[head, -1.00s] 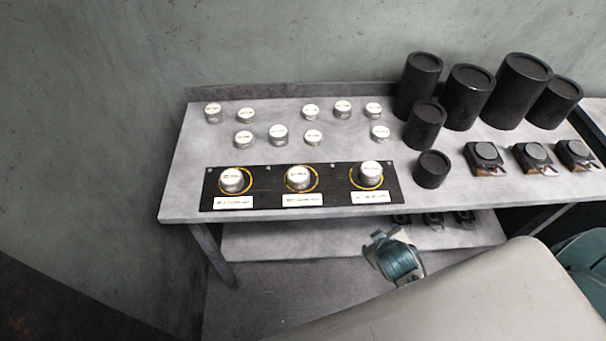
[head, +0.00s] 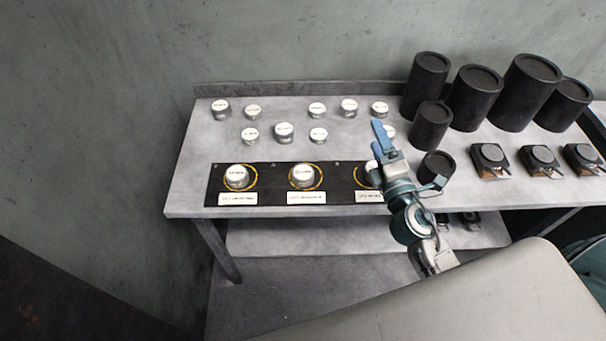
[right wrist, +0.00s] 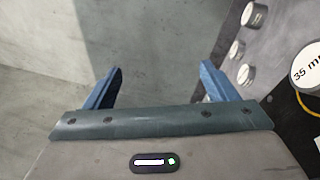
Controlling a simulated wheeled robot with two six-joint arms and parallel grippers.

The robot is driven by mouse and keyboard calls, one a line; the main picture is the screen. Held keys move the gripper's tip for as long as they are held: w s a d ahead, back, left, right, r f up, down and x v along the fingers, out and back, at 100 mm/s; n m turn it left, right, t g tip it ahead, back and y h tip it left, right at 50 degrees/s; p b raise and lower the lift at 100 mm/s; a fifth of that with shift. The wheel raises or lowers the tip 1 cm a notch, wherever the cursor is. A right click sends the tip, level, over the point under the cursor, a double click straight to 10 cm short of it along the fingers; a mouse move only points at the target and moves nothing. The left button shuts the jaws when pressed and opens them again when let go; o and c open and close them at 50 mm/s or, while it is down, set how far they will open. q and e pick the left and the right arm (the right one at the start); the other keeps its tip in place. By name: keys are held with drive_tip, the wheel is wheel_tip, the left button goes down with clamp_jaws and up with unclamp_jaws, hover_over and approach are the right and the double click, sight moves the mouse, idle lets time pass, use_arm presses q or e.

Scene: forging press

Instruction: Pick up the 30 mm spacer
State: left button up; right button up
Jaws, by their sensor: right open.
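Several small silver spacers with white top labels stand on the grey table, one of them at the back row's left end (head: 221,109). Their labels are too small to read in the head view, so I cannot tell which is the 30 mm spacer. My right gripper (head: 382,131) is raised over the right part of the table, open with nothing between its fingers. In the right wrist view its two blue fingers (right wrist: 160,78) are spread apart over wall and floor. A spacer reading "35 m", its label cut off, shows at that view's right edge (right wrist: 307,66). My left gripper is not in view.
A black panel (head: 272,190) with yellow rings holds spacers along the table's front; my right arm partly covers its right end. Black cylinders (head: 425,82) stand at the back right, with several dark square blocks (head: 489,157) in front. The grey table (head: 185,180) is bare at its left.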

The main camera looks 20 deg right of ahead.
drive_tip(key=w+a+f+n+g+y, duration=0.15)
drive_tip(key=a+n+y, duration=0.3)
drive_tip(key=n, duration=0.45)
drive_tip(key=w+a+f+n+g+y, duration=0.1)
drive_tip(key=a+f+n+g+y, duration=0.2)
drive_tip(key=n+y, duration=0.4)
drive_tip(key=n+g, duration=0.6)
drive_tip(key=n, duration=0.3)
approach(304, 172)
drive_tip(key=shift+s+a+r+t+h, duration=0.15)
drive_tip(key=shift+s+a+t+h, duration=0.15)
drive_tip(key=shift+h, duration=0.15)
drive_tip(key=shift+w+f, duration=0.15)
drive_tip(key=shift+f, duration=0.15)
drive_tip(key=p+x, duration=0.2)
drive_tip(key=x, duration=0.3)
drive_tip(key=shift+a, duration=0.15)
drive_tip(key=p+x, duration=0.2)
drive_tip(key=x, duration=0.2)
drive_tip(key=shift+w+a+p, duration=0.1)
drive_tip(key=shift+w+p, duration=0.05)
drive_tip(key=shift+p, duration=0.25)
drive_tip(key=shift+w+a+f, duration=0.3)
drive_tip(key=shift+a, duration=0.05)
drive_tip(key=shift+d, duration=0.1)
drive_tip(key=shift+c, duration=1.3)
drive_tip(key=c, duration=1.1)
drive_tip(key=shift+c, duration=1)
drive_tip(key=shift+r, duration=0.2)
